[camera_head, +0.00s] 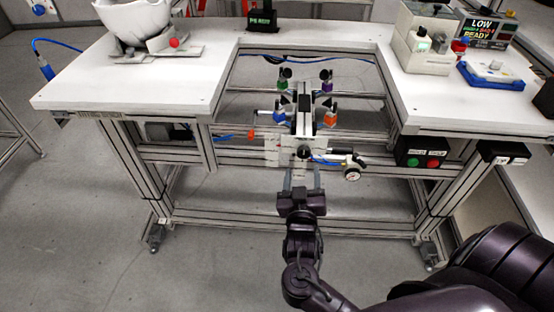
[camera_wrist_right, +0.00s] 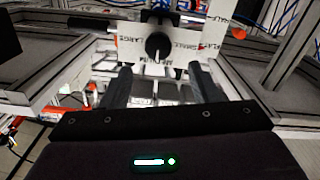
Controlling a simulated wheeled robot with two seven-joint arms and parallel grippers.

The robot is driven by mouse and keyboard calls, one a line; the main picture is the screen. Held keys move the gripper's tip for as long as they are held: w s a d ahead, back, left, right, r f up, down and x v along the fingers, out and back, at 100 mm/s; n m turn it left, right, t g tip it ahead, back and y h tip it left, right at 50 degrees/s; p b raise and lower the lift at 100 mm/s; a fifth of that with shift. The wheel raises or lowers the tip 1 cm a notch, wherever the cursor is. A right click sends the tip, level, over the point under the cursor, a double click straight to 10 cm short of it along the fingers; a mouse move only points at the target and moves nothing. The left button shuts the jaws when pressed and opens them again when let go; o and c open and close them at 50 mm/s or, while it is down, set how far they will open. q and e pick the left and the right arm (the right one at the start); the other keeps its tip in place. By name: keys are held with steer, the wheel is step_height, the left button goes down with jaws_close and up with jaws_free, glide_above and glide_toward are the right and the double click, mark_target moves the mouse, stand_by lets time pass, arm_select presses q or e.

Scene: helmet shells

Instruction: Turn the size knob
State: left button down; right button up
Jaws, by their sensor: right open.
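The size knob (camera_wrist_right: 157,46) is a round black knob with a light pointer line, on a white plate (camera_wrist_right: 188,32) marked with size words, "SMALL" and "LARGE" among them. In the head view the knob (camera_head: 304,152) sits low on the front of the fixture in the table's cutout. My right gripper (camera_head: 302,178) is just in front of and below the knob. In the right wrist view its two fingers (camera_wrist_right: 163,82) are apart, with nothing between them, and the knob lies beyond the tips. My left gripper is not in view.
The fixture carries several coloured clamps (camera_head: 305,105). A gauge (camera_head: 352,172) sticks out to its right, and a box with red and green buttons (camera_head: 423,154) hangs under the table. A white helmet shell (camera_head: 135,18) stands on the table (camera_head: 85,80) at left. Floor in front is free.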

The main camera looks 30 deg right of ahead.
mark_target(303, 154)
steer(key=x, duration=0.4)
steer(key=shift+w+d, duration=0.1)
steer(key=shift+d, duration=0.2)
steer(key=shift+x, duration=1)
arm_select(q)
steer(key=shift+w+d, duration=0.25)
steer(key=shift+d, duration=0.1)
arm_select(e)
steer(key=shift+w+d, duration=0.15)
steer(key=shift+w, duration=0.25)
steer(key=shift+c, duration=0.2)
steer(key=c, duration=0.9)
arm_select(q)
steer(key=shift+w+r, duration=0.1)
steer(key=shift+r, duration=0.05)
